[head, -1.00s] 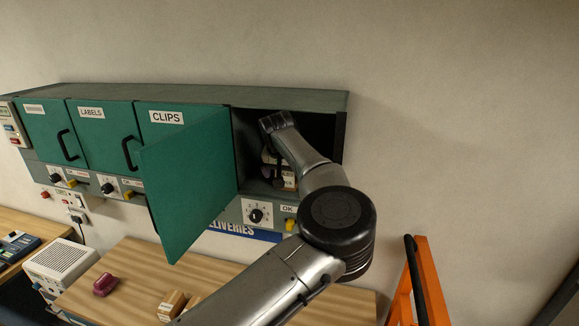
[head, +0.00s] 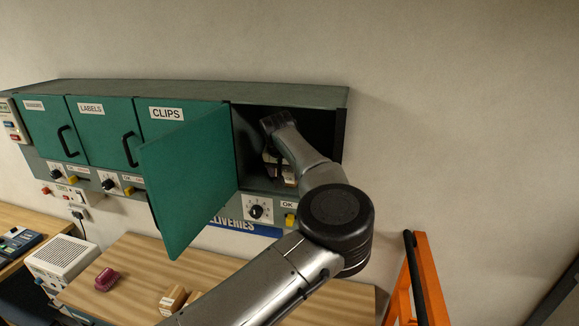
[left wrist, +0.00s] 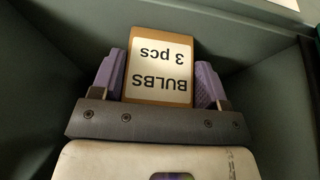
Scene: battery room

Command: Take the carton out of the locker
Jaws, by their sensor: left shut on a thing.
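The carton (left wrist: 160,60) is a small brown box with a white label reading BULBS 3 pcs, upside down in the left wrist view. My left gripper (left wrist: 157,85) is shut on it, with a purple finger pad against each side. They are inside the open locker (head: 318,122), the rightmost one of the wall row. My right gripper is not in view.
The locker's green door (head: 188,185) stands open, sticking out left of my arm. Below are a dial (head: 258,209) and a yellow button (head: 291,220). A wooden table (head: 130,265) holds a dark red object (head: 106,279) and small boxes (head: 173,301). An orange frame (head: 424,275) stands at right.

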